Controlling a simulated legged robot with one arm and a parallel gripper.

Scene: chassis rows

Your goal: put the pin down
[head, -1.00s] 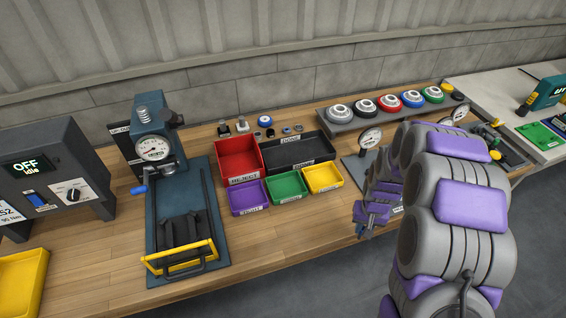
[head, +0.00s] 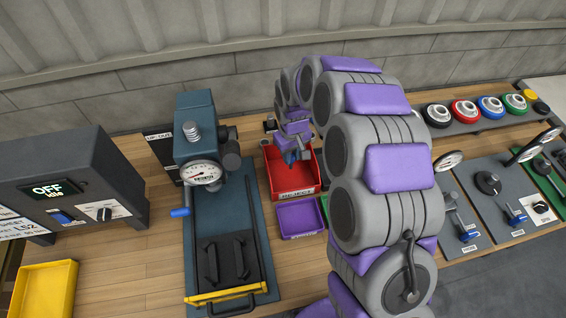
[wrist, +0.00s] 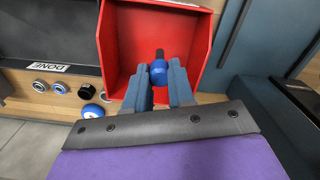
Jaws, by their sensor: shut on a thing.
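My gripper (head: 297,157) hangs over the red bin labelled REJECT (head: 308,181) in the head view. In the wrist view my gripper (wrist: 159,80) is shut on the pin (wrist: 158,70), of which a blue round part and a short dark shaft show between the fingertips. The red bin (wrist: 118,42) lies behind the pin there, and its inside looks empty where visible. Whether the pin touches the bin cannot be told. In the head view the pin is too small to make out.
A purple tray (head: 299,220) stands just in front of the red bin. The press (head: 238,220) is close on its left. The black DONE tray (wrist: 40,48) adjoins the bin in the wrist view, with several small round parts, including a blue one (wrist: 93,111), on the wood.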

